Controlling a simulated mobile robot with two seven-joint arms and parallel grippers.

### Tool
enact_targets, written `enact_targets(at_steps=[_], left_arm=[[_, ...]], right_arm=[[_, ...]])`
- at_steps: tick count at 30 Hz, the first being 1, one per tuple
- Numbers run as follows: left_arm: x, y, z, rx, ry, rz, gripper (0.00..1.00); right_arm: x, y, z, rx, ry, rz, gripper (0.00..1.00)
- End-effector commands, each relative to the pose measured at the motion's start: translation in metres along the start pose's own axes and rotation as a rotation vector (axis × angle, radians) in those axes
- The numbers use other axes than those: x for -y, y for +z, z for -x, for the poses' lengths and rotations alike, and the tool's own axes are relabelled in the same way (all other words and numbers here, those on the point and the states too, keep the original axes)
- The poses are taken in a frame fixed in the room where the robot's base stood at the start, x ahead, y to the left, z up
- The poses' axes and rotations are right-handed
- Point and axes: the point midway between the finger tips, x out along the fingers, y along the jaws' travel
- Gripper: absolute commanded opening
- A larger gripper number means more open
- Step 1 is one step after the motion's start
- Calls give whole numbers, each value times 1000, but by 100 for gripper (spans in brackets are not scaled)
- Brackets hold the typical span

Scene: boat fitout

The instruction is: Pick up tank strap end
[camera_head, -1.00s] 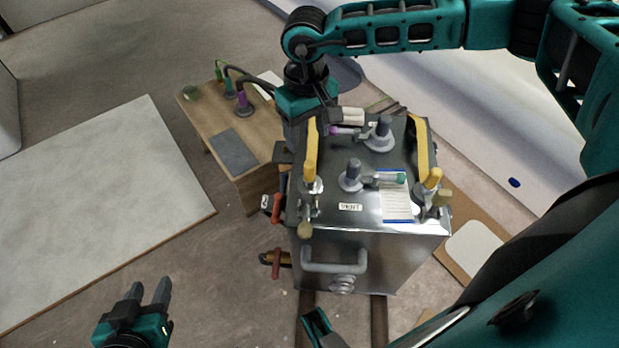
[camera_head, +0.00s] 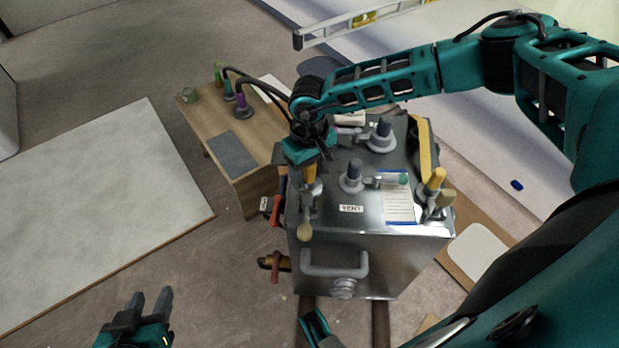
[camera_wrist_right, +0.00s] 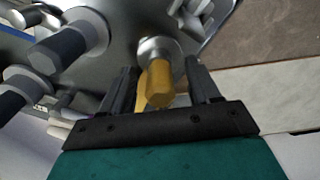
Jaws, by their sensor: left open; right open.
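The metal tank (camera_head: 335,245) has a yellow strap (camera_head: 424,150) along its right side, with a yellow strap end (camera_head: 434,180) at the near corner. On the left side another yellow strap end (camera_head: 309,174) shows just below my right gripper (camera_head: 308,165); the rest of that strap is mostly hidden by the gripper. In the right wrist view this yellow strap end (camera_wrist_right: 160,80) stands between the two open fingers of my right gripper (camera_wrist_right: 162,88), and I cannot tell if they touch it. My left gripper (camera_head: 150,300) is open and empty, low at the left, away from the tank.
Grey fittings (camera_head: 352,175) and a paper sheet (camera_head: 398,207) are on the tank top. Red-handled valves (camera_head: 275,263) stick out at its left side. A wooden bench (camera_head: 240,170) stands close on the left. A spirit level (camera_head: 365,18) lies at the back. Floor at front left is free.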

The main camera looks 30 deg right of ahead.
Motion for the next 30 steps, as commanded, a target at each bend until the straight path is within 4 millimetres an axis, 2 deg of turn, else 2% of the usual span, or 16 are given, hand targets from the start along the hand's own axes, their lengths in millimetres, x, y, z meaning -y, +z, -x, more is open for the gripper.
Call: enact_targets(at_steps=[5,23,30], left_arm=[[0,0,0,0,0,0,43],[0,-1,0,-1,-1,3,43],[0,-1,0,-2,-1,3,43]], right_arm=[[0,0,1,0,0,0,59],[0,0,1,0,0,0,2],[0,0,2,-1,0,0,0]])
